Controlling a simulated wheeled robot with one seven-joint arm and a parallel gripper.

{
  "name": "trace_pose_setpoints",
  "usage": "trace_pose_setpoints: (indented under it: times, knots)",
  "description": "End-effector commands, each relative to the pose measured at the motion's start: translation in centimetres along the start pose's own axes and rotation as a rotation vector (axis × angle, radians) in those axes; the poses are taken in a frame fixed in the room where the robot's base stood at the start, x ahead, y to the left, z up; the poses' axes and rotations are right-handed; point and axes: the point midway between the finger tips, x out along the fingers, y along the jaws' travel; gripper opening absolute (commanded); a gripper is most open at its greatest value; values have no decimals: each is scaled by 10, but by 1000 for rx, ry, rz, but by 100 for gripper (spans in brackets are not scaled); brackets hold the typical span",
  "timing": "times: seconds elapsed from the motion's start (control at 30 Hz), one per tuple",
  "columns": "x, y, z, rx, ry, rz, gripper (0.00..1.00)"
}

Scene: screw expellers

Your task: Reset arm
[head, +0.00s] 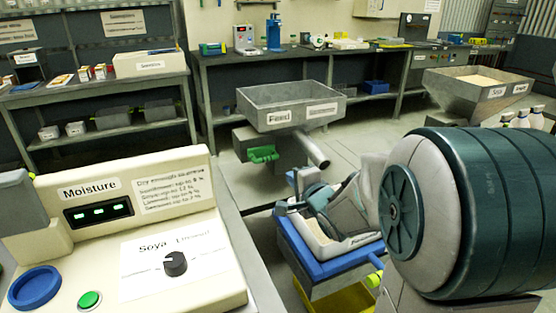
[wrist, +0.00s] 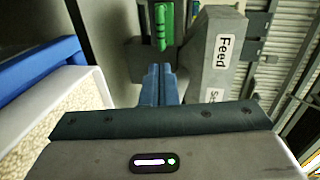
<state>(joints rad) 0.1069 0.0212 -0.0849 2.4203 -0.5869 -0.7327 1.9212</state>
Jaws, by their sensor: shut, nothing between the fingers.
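My gripper (wrist: 158,84) shows in the wrist view with its two blue fingers together, shut and empty. In the head view my gripper (head: 286,207) is over the blue-rimmed tray, partly hidden by my own arm. The grey hopper marked Feed (head: 290,104) stands beyond it, and its labelled side also shows in the wrist view (wrist: 222,75). The fingers point toward a green part (wrist: 163,25) near the hopper and appear apart from it.
A blue-rimmed tray (head: 340,262) is below my gripper; a white box of pale grains (wrist: 50,125) is close at left in the wrist view. The Moisture panel (head: 105,222) stands front left. A Soya hopper (head: 478,92) is back right.

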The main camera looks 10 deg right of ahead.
Motion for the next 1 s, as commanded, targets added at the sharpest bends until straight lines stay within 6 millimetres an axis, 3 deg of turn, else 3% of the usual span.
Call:
trace_pose_setpoints:
  times: [0.17, 0.47, 0.8, 1.0]
  knots:
    - [-23, -27, -8, -184, 74, 118, 0]
    - [-99, -60, -9, -643, 59, 528, 0]
    - [-214, -88, 33, -1054, -380, 893, 0]
    - [-261, -96, 58, -1182, -647, 948, 0]
